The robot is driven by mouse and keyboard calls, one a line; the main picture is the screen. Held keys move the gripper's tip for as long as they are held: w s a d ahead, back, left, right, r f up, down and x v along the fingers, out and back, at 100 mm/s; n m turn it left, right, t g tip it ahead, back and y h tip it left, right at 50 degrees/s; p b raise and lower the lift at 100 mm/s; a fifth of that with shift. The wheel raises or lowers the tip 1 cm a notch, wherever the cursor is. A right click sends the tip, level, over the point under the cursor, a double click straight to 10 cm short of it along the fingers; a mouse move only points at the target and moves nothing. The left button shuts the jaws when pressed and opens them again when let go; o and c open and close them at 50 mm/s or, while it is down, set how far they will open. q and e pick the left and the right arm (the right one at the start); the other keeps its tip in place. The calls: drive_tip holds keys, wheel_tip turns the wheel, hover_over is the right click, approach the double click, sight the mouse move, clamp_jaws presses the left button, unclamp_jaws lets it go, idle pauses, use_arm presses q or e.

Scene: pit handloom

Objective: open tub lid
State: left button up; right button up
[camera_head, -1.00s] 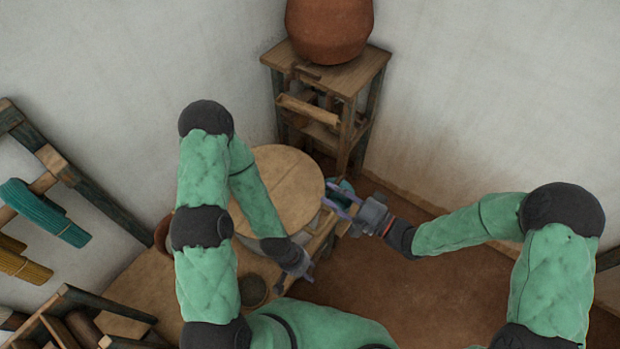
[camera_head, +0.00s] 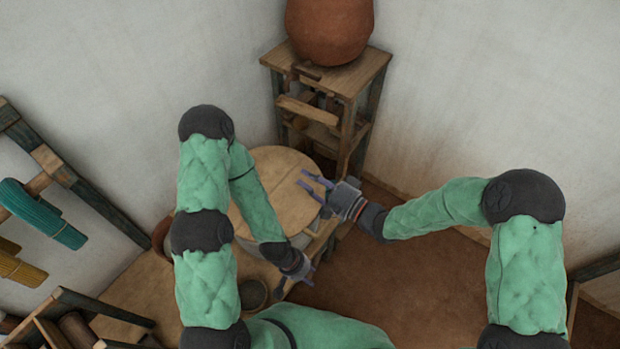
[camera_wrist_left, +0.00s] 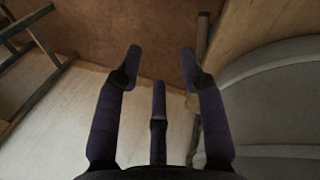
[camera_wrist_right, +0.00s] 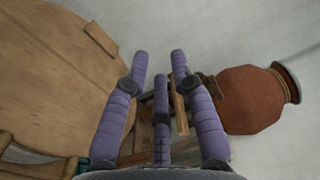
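The tub's round wooden lid (camera_head: 278,190) lies flat on the grey tub (camera_head: 250,247), partly hidden by my left arm. The lid also fills the left of the right wrist view (camera_wrist_right: 50,65), with a small raised wooden piece (camera_wrist_right: 102,39) near its edge. My right gripper (camera_head: 304,187) is open and empty, with its fingers overlapping the lid's right edge in the head view; I cannot tell whether they touch it. My left gripper (camera_head: 297,284) is open and empty at the near side of the tub. The tub's grey wall (camera_wrist_left: 275,95) is right of its fingers.
A wooden stand (camera_head: 345,82) with a big clay pot (camera_head: 329,28) is behind the tub in the corner. A small bowl (camera_head: 254,293) sits on the wooden bench (camera_head: 140,285). A rack with teal yarn (camera_head: 42,212) is at left. The floor (camera_head: 400,290) at right is clear.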

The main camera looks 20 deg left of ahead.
sight(324, 230)
use_arm(q)
drive_tip(key=c, duration=0.5)
drive_tip(key=shift+s+a+f, duration=0.2)
drive_tip(key=shift+s+f, duration=0.1)
clamp_jaws()
drive_tip(key=s+f+n+g+h, duration=0.2)
drive_tip(key=s+f+n+g, duration=0.2)
drive_tip(key=s, duration=0.4)
drive_tip(key=s+d+n+h, duration=0.1)
drive_tip(key=d+n+h, duration=0.5)
drive_tip(key=n, duration=0.1)
drive_tip(key=w+a+r+n+t+h, duration=0.2)
drive_tip(key=w+r+n+t+h, duration=0.1)
drive_tip(key=w+n+t, duration=1.1)
drive_tip(key=w+a+n+t+y, duration=0.1)
drive_tip(key=a+n+t+y, duration=0.1)
drive_tip(key=a+t+y, duration=0.6)
drive_tip(key=shift+t+h, duration=0.4)
drive_tip(key=shift+w+d+r, duration=1.05)
drive_tip(key=shift+w, duration=0.4)
drive_tip(key=shift+w+d+r, duration=1.1)
drive_tip(key=shift+w, duration=0.4)
drive_tip(key=shift+w+d+r, duration=1.05)
drive_tip(key=shift+w, duration=0.4)
